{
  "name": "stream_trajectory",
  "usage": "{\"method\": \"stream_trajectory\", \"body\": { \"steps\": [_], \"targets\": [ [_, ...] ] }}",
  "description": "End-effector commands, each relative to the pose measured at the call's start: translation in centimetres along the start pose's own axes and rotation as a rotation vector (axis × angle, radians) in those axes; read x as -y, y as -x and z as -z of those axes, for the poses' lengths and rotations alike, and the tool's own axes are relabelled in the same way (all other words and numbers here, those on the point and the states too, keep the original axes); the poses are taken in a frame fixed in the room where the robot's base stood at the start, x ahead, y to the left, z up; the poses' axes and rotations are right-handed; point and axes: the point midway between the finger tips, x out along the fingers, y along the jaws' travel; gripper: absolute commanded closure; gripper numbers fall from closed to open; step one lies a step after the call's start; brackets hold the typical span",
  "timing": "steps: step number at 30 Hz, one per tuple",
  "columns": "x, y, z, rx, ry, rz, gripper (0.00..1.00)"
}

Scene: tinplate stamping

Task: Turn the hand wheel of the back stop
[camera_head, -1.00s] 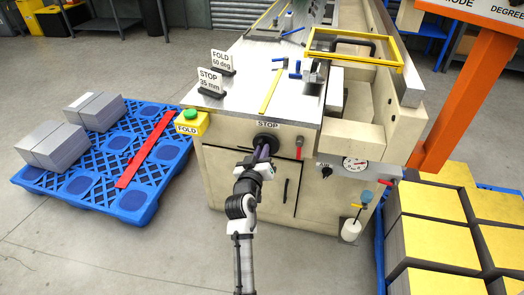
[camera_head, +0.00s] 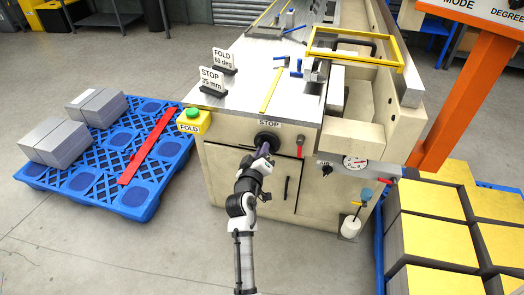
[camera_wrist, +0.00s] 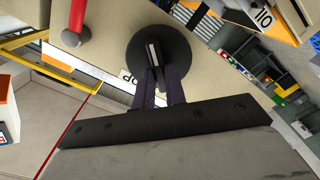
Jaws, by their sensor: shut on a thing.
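The hand wheel (camera_head: 266,138) is a black disc on the front of the beige machine, just under the STOP label (camera_head: 269,123). In the wrist view the wheel (camera_wrist: 172,50) shows a raised bar across its middle. My gripper (camera_head: 263,150) is in front of the wheel. In the wrist view the two dark fingers of my gripper (camera_wrist: 159,78) are closed on the wheel's bar. My wrist and fingers hide the lower part of the wheel in the head view. A STOP 35 mm sign (camera_head: 212,80) stands on the table top.
A red-handled lever (camera_head: 299,151) hangs right of the wheel. A green button on a yellow FOLD box (camera_head: 194,120) is at the left corner. A blue pallet (camera_head: 95,170) with grey stacks lies left. An orange post (camera_head: 445,110) and yellow-topped stacks (camera_head: 430,240) stand right.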

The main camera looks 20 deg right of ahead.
Motion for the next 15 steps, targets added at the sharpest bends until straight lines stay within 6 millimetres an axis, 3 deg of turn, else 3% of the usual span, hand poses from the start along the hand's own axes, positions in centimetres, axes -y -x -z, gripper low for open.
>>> {"method": "stream_trajectory", "body": {
  "steps": [4,5,9,15],
  "targets": [
    [0.11,0.04,-0.11,0.002,0.0,0.002,1.0],
    [0.11,0.04,-0.11,0.002,0.0,0.002,0.85],
    [0.08,0.03,-0.08,0.001,-0.001,0.001,0.66],
    [0.04,0.01,-0.04,0.001,-0.001,0.001,0.65]
  ]
}}
